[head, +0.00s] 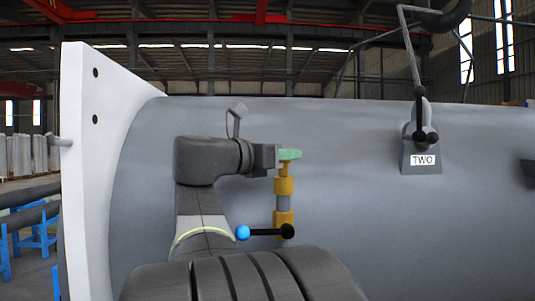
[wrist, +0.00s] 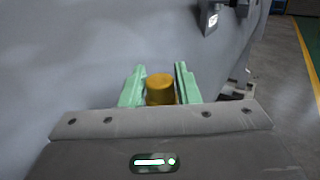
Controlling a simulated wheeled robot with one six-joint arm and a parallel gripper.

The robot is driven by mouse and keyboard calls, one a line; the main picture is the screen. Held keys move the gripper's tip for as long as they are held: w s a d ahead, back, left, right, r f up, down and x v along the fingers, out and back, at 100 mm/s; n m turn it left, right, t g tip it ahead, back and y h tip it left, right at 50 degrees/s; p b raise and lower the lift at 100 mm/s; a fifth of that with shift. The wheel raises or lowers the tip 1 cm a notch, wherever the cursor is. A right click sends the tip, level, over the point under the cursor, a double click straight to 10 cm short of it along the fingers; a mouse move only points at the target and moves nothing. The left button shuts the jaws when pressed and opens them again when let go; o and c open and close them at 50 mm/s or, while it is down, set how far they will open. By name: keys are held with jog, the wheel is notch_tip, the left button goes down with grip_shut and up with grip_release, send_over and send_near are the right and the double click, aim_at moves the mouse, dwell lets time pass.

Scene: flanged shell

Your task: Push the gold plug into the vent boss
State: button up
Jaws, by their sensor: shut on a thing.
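My gripper (head: 289,155) has green fingers and is at the top of an upright gold and grey column in front of the grey shell. In the wrist view the gold plug (wrist: 160,89) stands between the two green fingers, and the gripper is shut on it. In the head view the gold plug (head: 284,185) shows just below the fingers. Directly under it is a grey section (head: 284,202), then a lower gold fitting (head: 284,218). I cannot tell for sure which part is the vent boss, or how deep the plug sits.
A black lever with a blue ball (head: 242,232) and a black ball sticks out left from the lower fitting. A grey bracket labelled TWO (head: 422,160) is at the right, with a black handle. The white flange (head: 85,170) stands at the left. The shell between column and bracket is clear.

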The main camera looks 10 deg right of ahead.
aim_at(283, 172)
jog(key=shift+f+b, duration=0.8)
jog(key=shift+f, duration=0.65)
jog(key=o, duration=1)
jog(key=shift+a, duration=0.1)
jog(key=b+v, duration=0.2)
jog(key=v, duration=1.1)
jog(key=shift+s+a+r, duration=0.1)
jog(key=shift+s+a, duration=0.15)
jog(key=shift+d, duration=0.1)
jog(key=p+x, duration=0.2)
jog(key=x, duration=1.1)
jog(key=shift+w+d, duration=0.25)
